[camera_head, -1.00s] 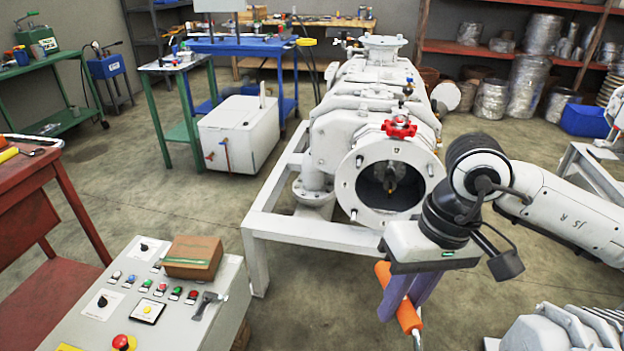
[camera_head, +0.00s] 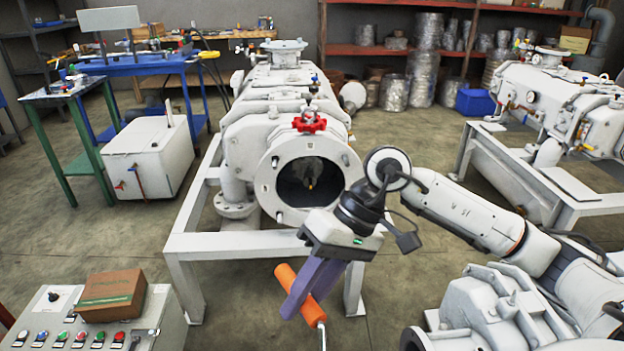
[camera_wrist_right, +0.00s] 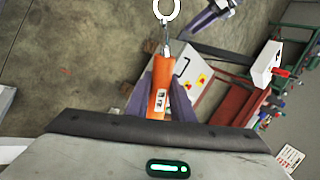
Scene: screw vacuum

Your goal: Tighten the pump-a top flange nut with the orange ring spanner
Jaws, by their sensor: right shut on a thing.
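The orange ring spanner has an orange handle (camera_head: 301,294) and a metal shaft pointing down in the head view. In the right wrist view its handle (camera_wrist_right: 159,89) leads up to a pale open ring (camera_wrist_right: 167,9). My right gripper (camera_head: 307,291) is shut on the handle, its purple fingers around it, held in front of a white pump (camera_head: 290,115). This pump has a round top flange (camera_head: 287,47); its nuts are too small to tell apart. A second white pump (camera_head: 545,95) stands at right; I cannot tell which is pump-a. My left gripper shows partly in the right wrist view (camera_wrist_right: 212,20).
A control panel (camera_head: 150,318) with a brown box (camera_head: 112,294) stands at front left. A white frame (camera_head: 190,255) carries the middle pump. Another grey-white machine (camera_head: 490,310) fills the front right. Floor (camera_head: 415,250) is clear between the pumps.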

